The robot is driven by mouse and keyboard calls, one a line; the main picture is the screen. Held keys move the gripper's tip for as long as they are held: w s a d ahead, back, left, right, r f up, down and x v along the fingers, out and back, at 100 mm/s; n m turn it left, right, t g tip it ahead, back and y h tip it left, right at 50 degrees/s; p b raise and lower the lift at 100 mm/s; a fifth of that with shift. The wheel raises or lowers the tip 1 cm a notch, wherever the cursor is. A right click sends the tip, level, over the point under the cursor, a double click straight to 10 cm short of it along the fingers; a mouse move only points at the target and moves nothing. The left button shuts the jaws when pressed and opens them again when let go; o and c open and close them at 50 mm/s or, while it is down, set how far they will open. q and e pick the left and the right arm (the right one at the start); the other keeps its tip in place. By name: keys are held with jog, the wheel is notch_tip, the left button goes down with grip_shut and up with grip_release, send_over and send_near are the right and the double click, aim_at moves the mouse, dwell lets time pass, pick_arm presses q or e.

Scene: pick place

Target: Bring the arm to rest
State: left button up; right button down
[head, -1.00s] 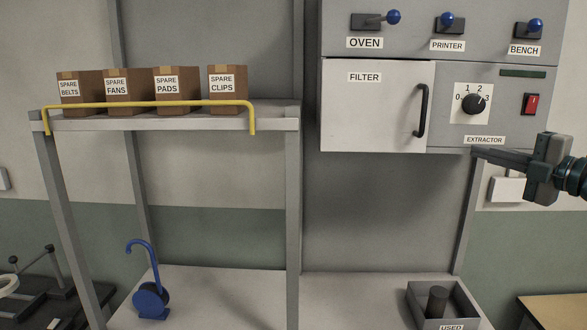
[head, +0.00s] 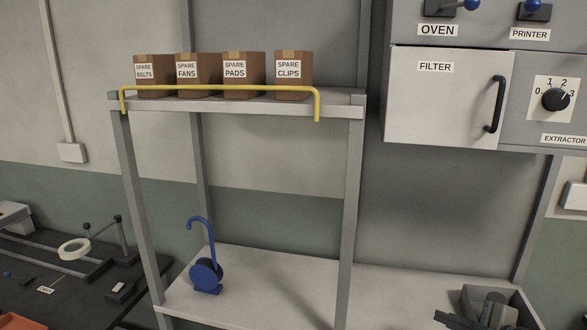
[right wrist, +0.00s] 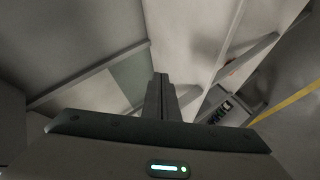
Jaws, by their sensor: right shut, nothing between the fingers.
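My left gripper is not in view.
A shelf rack holds several brown spare-part boxes (head: 235,69) behind a yellow rail (head: 220,88). A blue hooked item (head: 205,272) stands on the lower shelf. The grey filter cabinet (head: 440,100) hangs at upper right. A dark bench (head: 60,300) is at left.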

jog(key=s+a+f+m+g+h, duration=0.25)
jog(key=s+a+f+m, duration=0.35)
jog(key=s+f, duration=0.45)
jog(key=s+a+f+m+g+h, duration=0.1)
jog(key=s+a+f+m+g, duration=0.2)
jog(key=s+a+f, duration=0.55)
jog(key=s+a+f+m+g, duration=0.1)
jog(key=s+f+m+g, duration=0.1)
jog(key=s, duration=0.6)
jog(key=s+f+m+g, duration=0.1)
jog(key=s+f+m, duration=0.15)
jog(key=s, duration=0.45)
notch_tip(320, 180, down, 32)
jog(key=g+b, duration=0.1)
jog(key=b, duration=0.4)
jog(key=s+d+f+g+b, duration=0.1)
jog(key=s+f+b, duration=0.1)
jog(key=s+f, duration=0.7)
jog(key=s+d+f+b, duration=0.2)
jog(key=s+f, duration=0.8)
jog(key=f, duration=0.3)
jog(key=shift+f+g+h, duration=0.3)
jog(key=shift+g+h, duration=0.05)
jog(key=shift+s+a+n, duration=0.1)
jog(key=shift+n, duration=0.15)
